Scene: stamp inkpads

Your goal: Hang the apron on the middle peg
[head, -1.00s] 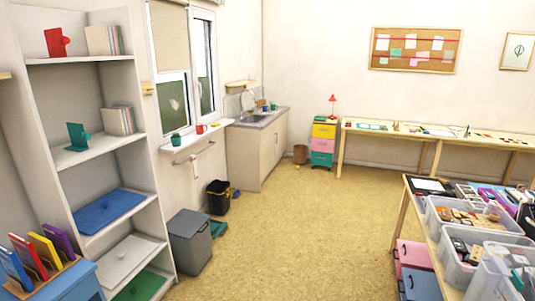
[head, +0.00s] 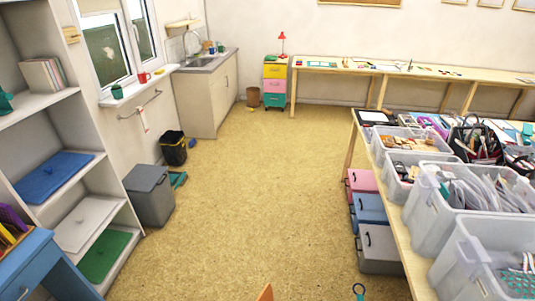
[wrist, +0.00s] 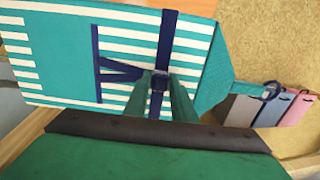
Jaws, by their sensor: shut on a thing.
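The apron (wrist: 60,53) is teal with white stripes and navy straps. It spreads across the wrist view, with a plain teal end (wrist: 222,65) and a navy loop at the right. My gripper (wrist: 160,82) is shut on the apron at a navy strap near the middle of the wrist view. In the head view only a small teal piece with a navy loop (head: 359,289) shows at the bottom edge, probably part of the apron. The rest of the apron and my gripper are outside the head view. I cannot make out any peg.
A table (head: 398,222) with several clear bins stands at the right, with pink, blue and grey boxes (head: 378,248) beneath. Shelves (head: 112,205) and a blue desk (head: 22,250) stand left. A grey bin (head: 150,195) and black bucket (head: 173,150) stand by the window wall. The middle floor is clear.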

